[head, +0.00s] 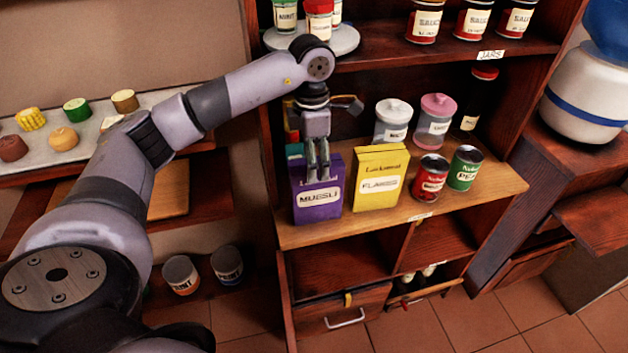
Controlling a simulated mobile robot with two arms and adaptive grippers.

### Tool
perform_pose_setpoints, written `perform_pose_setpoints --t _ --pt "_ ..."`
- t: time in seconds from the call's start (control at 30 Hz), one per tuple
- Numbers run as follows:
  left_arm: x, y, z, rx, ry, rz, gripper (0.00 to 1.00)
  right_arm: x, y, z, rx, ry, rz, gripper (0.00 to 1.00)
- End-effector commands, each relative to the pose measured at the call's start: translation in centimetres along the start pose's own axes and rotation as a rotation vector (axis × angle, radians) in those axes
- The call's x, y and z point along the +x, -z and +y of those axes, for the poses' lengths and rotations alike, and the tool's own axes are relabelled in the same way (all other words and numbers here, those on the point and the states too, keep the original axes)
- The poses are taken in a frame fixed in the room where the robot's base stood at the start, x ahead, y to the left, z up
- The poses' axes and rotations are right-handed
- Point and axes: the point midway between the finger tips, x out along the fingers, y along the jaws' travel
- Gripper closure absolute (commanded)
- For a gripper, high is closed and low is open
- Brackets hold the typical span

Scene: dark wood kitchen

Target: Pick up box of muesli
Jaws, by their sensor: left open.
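The purple box of muesli (318,201) stands upright at the left end of the middle shelf (472,194) in the head view. My left gripper (318,176) points down at the top of the box, with its fingers overlapping the box's upper part in the picture. The gripper is open. I cannot tell whether the fingers are in front of the box, above it or touching it. My right gripper is not in view.
A yellow flakes box (380,178) stands just right of the muesli. A red can (430,178), a green can (464,168) and lidded jars (436,120) are further right. The upper shelf (440,52) holds labelled jars. The shelf's left side panel (262,110) is close to the arm.

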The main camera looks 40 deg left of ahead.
Motion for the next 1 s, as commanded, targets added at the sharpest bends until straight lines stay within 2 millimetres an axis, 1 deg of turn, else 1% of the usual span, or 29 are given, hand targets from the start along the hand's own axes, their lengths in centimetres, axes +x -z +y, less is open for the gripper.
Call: perform_pose_setpoints --t 0.07,0.17,0.27,0.37,0.5,0.63,0.73,0.93,1.0 --pt "0.2 0.1 -0.3 0.011 0.001 0.009 0.35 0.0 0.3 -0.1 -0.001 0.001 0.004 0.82" --pt "0.9 0.1 -0.4 0.013 0.002 0.013 0.35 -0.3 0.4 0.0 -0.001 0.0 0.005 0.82" --pt "2.0 0.1 -0.4 0.012 0.002 0.013 0.35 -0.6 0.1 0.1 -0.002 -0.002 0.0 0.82" --pt "3.0 0.2 -0.4 0.011 0.003 0.014 0.35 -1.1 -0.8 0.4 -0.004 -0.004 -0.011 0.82" --pt "5.1 0.4 -0.3 0.011 0.004 0.014 0.35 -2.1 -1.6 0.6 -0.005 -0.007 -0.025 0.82" --pt "6.9 0.3 -0.3 0.012 0.002 0.012 0.35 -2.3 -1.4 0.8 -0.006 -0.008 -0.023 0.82" --pt "7.4 0.3 -0.2 0.012 0.001 0.011 0.35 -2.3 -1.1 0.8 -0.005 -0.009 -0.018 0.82" --pt "7.5 0.3 -0.2 0.012 0.0 0.009 0.35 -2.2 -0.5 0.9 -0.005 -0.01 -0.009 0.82" --pt "7.5 0.3 -0.2 0.012 0.0 0.009 0.4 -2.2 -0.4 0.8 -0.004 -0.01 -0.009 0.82"
